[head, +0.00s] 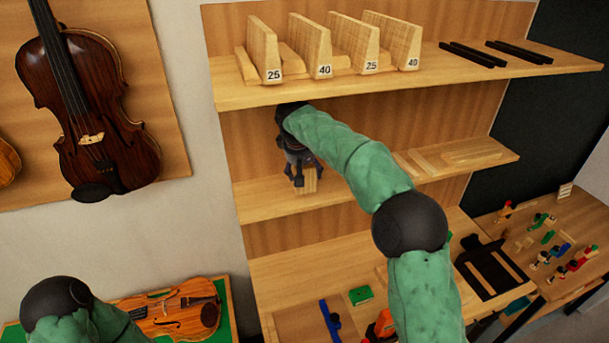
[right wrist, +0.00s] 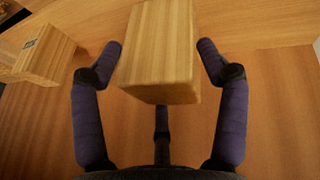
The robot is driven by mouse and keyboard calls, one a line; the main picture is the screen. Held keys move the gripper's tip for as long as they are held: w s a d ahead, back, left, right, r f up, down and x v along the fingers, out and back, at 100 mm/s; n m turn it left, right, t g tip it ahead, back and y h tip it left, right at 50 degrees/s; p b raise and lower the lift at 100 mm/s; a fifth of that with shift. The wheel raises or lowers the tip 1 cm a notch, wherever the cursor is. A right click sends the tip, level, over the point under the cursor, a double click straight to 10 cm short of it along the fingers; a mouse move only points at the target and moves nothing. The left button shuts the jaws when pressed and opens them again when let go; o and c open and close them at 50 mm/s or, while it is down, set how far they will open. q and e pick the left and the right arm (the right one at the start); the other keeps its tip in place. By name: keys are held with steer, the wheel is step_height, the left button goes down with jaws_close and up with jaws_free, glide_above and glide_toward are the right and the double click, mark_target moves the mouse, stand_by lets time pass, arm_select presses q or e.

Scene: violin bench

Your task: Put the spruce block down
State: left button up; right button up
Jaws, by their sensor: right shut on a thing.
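My right gripper (head: 300,172) reaches into the middle shelf (head: 262,197) of the rack, at its left part, pointing down. It is shut on a pale wooden block, the spruce block (head: 308,182). My left gripper is out of view; only part of my left arm shows at the lower left.
Wedge blocks labelled 25 and 40 (head: 375,45) and dark strips (head: 495,52) lie on the top shelf above my right arm. Flat pale boards (head: 470,155) lie on the middle shelf's right. A labelled block (right wrist: 45,55) shows left in the wrist view. A violin (head: 180,310) lies below left.

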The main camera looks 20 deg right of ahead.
steer(key=shift+f, duration=1.5)
steer(key=shift+f, duration=0.1)
steer(key=o, duration=1.2)
steer(key=shift+o, duration=0.2)
steer(key=shift+r, duration=0.25)
steer(key=shift+s+a+r, duration=0.3)
steer(key=shift+s+r, duration=0.2)
steer(key=shift+r, duration=0.1)
steer(key=shift+s+a+r, duration=0.3)
steer(key=shift+s+r, duration=0.15)
steer(key=shift+r, duration=0.15)
steer(key=s+a+b, duration=0.3)
steer(key=s+a, duration=0.2)
steer(key=s, duration=0.4)
steer(key=shift+s+a, duration=0.25)
steer(key=shift+a, duration=0.05)
